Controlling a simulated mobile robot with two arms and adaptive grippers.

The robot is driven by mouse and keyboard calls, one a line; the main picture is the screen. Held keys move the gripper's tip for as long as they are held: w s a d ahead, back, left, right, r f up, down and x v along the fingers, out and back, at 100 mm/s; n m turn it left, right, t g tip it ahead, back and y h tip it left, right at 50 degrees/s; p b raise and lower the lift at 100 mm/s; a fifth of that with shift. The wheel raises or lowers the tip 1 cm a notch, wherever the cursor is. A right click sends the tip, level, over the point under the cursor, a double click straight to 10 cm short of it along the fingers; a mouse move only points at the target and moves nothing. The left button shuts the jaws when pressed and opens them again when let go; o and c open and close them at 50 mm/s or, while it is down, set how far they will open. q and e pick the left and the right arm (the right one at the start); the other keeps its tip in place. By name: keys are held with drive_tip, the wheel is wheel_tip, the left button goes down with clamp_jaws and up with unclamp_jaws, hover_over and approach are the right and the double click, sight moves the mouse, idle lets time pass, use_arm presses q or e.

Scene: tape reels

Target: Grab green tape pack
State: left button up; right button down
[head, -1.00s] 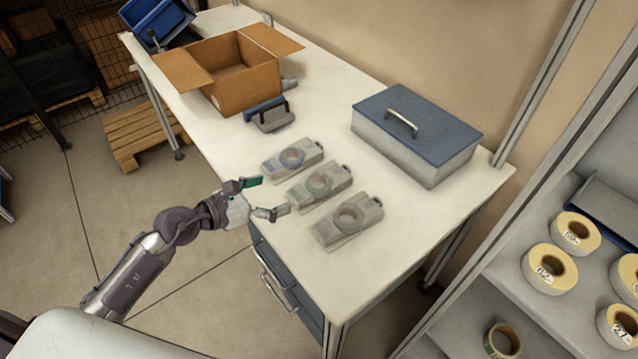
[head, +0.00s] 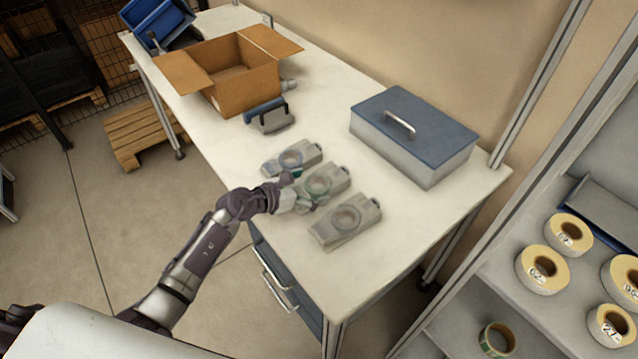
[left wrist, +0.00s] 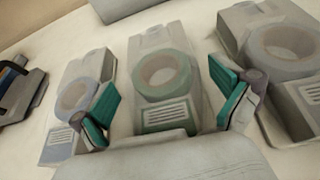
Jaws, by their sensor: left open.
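The green tape pack (head: 325,182) lies on the white table, the middle one of three similar packs; it shows a pale green ring under clear wrapping. In the left wrist view the green tape pack (left wrist: 161,75) is centred between the fingers. My left gripper (head: 298,188) is open at the near end of that pack, one finger on each side. In the left wrist view my left gripper (left wrist: 165,108) has its green fingertips spread apart, with no visible grip on the pack. My right gripper is not in view.
A bluish tape pack (head: 291,157) and a grey tape pack (head: 346,222) lie close on either side. A blue-lidded grey box (head: 413,140), a tape dispenser (head: 269,117) and an open cardboard box (head: 236,83) stand on the table (head: 400,240). Tape rolls (head: 542,269) sit on a shelf at right.

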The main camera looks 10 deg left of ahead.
use_arm(q)
drive_tip(key=shift+w+d+f, duration=0.3)
drive_tip(key=shift+w+d, duration=0.05)
drive_tip(key=shift+w, duration=0.15)
drive_tip(key=shift+s, duration=0.1)
drive_tip(key=shift+c, duration=1)
drive_tip(key=c, duration=0.8)
drive_tip(key=shift+c, duration=0.6)
drive_tip(key=shift+r, duration=0.15)
